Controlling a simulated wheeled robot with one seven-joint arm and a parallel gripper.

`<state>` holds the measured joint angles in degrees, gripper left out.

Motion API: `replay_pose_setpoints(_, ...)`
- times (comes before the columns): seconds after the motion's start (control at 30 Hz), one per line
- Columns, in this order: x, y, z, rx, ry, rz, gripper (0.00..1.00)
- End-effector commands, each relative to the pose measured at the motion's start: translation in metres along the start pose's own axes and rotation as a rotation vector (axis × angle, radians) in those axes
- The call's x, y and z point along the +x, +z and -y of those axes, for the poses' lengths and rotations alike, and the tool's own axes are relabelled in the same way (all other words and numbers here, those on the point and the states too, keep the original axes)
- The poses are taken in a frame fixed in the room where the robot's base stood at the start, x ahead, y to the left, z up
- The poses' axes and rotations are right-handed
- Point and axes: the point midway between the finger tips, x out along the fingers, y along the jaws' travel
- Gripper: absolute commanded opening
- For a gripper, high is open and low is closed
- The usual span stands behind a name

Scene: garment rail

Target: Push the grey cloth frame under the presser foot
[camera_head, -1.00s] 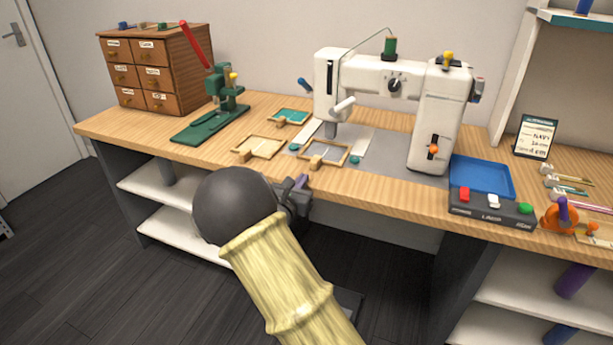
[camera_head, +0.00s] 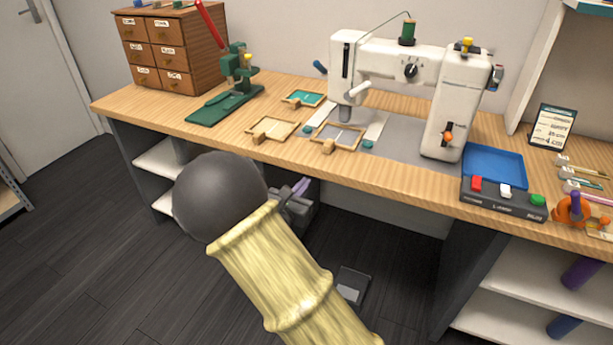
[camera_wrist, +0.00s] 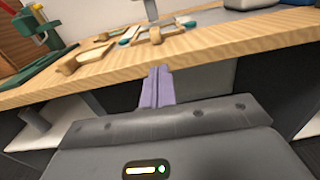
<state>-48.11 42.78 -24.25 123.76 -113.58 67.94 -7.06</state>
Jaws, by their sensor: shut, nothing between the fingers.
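The grey cloth frame (camera_head: 337,137), a wooden frame with a block handle on its near side, lies flat on the table just in front of the presser foot (camera_head: 345,113) of the white sewing machine (camera_head: 400,75). In the wrist view the frame (camera_wrist: 160,33) is ahead of my fingers, with the presser foot (camera_wrist: 151,10) behind it. My gripper (camera_head: 301,187) is in front of the table's front edge, apart from the frame. Its lilac fingers (camera_wrist: 158,72) are together and empty. My own arm hides part of the gripper in the head view.
A beige frame (camera_head: 273,129) lies left of the grey one, and a teal frame (camera_head: 303,99) lies behind. Teal pieces (camera_head: 367,144) sit beside the grey frame. A green press (camera_head: 230,90) stands left. A blue tray (camera_head: 494,165) and button box (camera_head: 503,197) are right.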

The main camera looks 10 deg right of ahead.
Motion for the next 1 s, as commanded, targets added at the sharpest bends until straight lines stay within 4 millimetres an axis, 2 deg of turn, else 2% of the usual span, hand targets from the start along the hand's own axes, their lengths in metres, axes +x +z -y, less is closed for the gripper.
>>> replay_pose_setpoints(0.07,0.002,-0.001,0.014,0.031,-0.048,-0.029,0.0)
replay_pose_setpoints(0.13,0.005,-0.003,0.036,0.078,-0.127,-0.074,0.0)
replay_pose_setpoints(0.27,0.004,-0.014,0.096,0.222,-0.345,-0.199,0.0)
replay_pose_setpoints(0.4,-0.017,-0.032,0.158,0.44,-0.614,-0.35,0.0)
replay_pose_setpoints(0.53,-0.047,-0.047,0.197,0.664,-0.846,-0.471,0.0)
replay_pose_setpoints(0.6,-0.065,-0.053,0.21,0.795,-0.963,-0.526,0.0)
replay_pose_setpoints(0.73,-0.098,-0.06,0.221,1.056,-1.163,-0.608,0.0)
replay_pose_setpoints(0.9,-0.131,-0.059,0.219,1.425,-1.39,-0.669,0.0)
replay_pose_setpoints(1.0,-0.144,-0.053,0.213,1.659,-1.503,-0.674,0.0)
